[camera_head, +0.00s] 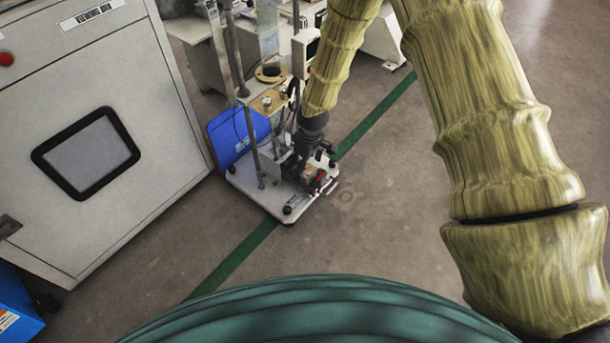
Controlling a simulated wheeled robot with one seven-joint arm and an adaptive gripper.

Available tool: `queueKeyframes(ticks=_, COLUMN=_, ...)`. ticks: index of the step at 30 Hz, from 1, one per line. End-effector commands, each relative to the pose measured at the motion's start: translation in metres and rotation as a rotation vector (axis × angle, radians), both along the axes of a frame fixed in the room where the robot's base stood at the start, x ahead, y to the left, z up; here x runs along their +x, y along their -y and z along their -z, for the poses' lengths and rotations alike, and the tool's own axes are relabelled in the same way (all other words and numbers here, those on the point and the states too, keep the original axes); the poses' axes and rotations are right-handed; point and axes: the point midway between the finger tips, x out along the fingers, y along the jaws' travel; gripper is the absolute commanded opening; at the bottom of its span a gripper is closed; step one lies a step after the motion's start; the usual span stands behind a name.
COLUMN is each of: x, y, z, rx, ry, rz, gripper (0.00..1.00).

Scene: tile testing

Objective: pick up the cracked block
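My arm, with a yellow-brown bark-like surface, reaches from the upper right down to my dark gripper (303,160). The gripper is over a small white wheeled platform (262,197) on the floor. A small tan-brown piece (314,172) with a red spot beside it shows close to the gripper's right. It may be the cracked block, but it is too small to show cracks. The fingers blend with dark parts on the platform, so I cannot tell whether they are open, or whether they touch or hold the piece.
Metal posts (250,140) rise from the platform close to the gripper's left. A large white cabinet (130,200) fills the left. The floor (390,200) right of the platform is clear, with a green line (250,245) crossing it.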

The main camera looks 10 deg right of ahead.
Motion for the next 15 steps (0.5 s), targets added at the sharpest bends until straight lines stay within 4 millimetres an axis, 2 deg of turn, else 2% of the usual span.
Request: queueKeyframes(ticks=15, x=0.009, y=0.002, z=0.045, rx=-0.001, ry=-0.001, rz=0.0, gripper=0.79)
